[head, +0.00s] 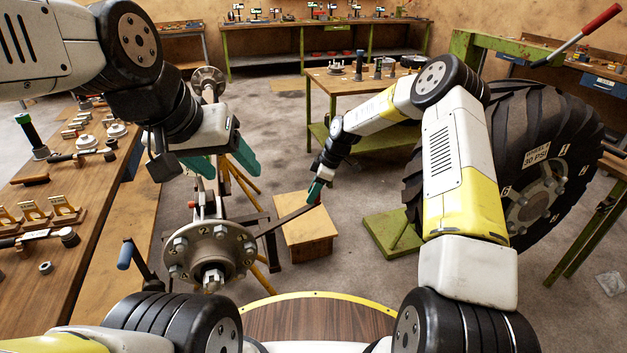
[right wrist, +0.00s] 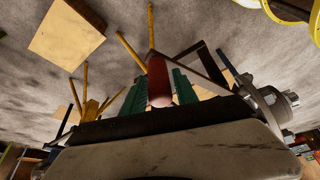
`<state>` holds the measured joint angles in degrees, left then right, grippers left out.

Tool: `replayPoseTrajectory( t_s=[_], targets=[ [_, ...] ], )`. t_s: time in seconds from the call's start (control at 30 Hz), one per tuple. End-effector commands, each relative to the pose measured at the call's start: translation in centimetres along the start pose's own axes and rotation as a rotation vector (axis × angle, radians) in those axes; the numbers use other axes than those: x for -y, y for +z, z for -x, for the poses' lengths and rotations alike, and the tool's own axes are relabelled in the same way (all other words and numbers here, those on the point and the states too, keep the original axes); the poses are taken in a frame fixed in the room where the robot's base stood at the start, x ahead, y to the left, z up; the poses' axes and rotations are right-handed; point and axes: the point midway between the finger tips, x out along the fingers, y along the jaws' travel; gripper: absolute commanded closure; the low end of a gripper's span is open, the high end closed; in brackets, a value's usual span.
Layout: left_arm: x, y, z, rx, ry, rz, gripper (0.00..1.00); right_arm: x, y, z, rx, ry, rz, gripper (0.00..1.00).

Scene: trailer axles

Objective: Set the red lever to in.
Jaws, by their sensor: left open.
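The red lever shows in the right wrist view as a red handle (right wrist: 158,80) between the teal fingers of my right gripper (right wrist: 161,88). The fingers look closed on its two sides. In the head view my right gripper (head: 316,190) is at the outer end of the lever's dark bar (head: 288,217), which slants up and right from beside the axle hub (head: 212,250). The fingers hide most of the handle there. My left gripper (head: 224,160) is open and empty, above and behind the hub, with its teal fingers apart.
A wooden bench (head: 90,210) with tools runs along the left. A blue-handled crank (head: 125,254) stands left of the hub. A wooden box (head: 305,240) is on the floor below my right gripper. A large tyre (head: 545,120) and a green press with another red-handled lever (head: 600,18) are right.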

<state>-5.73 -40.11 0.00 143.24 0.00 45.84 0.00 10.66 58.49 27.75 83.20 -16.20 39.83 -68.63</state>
Motion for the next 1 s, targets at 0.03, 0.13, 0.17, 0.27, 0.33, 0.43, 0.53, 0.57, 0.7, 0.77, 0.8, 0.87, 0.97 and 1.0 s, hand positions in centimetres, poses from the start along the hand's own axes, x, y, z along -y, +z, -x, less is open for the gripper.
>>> replayPoseTrajectory(
  t_s=[0.03,0.13,0.17,0.27,0.33,0.43,0.53,0.57,0.7,0.77,0.8,0.87,0.97,1.0],
  targets=[
    [0.0,0.0,0.0,0.0,0.0,0.0,0.36,0.01,0.0,0.01,0.0,0.0,0.0,0.77],
    [0.0,0.0,0.0,0.0,0.0,0.0,0.36,0.01,0.0,0.02,0.0,0.0,0.0,0.96],
    [0.0,0.0,0.0,0.0,0.0,0.0,0.36,0.01,-0.01,0.02,0.0,0.0,0.0,1.0],
    [0.0,0.0,0.0,0.0,0.0,0.0,0.36,0.01,-0.01,0.02,0.0,0.0,0.0,1.0],
    [0.0,0.0,0.0,0.0,0.0,0.0,0.36,0.01,-0.01,0.02,0.0,0.0,0.0,1.0],
    [0.0,0.0,0.0,0.0,0.0,0.0,0.36,0.0,-0.01,0.03,0.0,0.0,0.0,1.0],
    [0.0,0.0,0.0,0.0,0.0,0.0,0.36,0.0,-0.01,0.04,0.0,0.0,0.0,1.0],
    [0.0,0.0,0.0,0.0,0.0,0.0,0.36,0.0,-0.01,0.04,0.0,0.0,0.0,1.0],
    [0.0,0.0,0.0,0.0,0.0,0.0,0.36,0.0,-0.02,0.04,0.0,0.0,0.0,1.0],
    [0.0,0.0,0.0,0.0,0.0,0.0,0.36,0.0,-0.01,0.04,0.0,0.0,0.0,1.0],
    [0.0,0.0,0.0,0.0,0.0,0.0,0.36,0.0,-0.01,0.04,0.0,0.0,0.0,1.0],
    [0.0,0.0,0.0,0.0,0.0,0.0,0.36,-0.01,-0.02,0.05,-0.001,0.0,0.0,1.0],
    [0.0,0.0,0.0,0.0,0.0,0.0,0.36,-0.01,-0.02,0.05,-0.001,0.0,-0.001,1.0],
    [0.0,0.0,0.0,0.0,0.0,0.0,0.36,-0.01,-0.02,0.05,-0.001,0.0,-0.001,1.0]
  ],
)
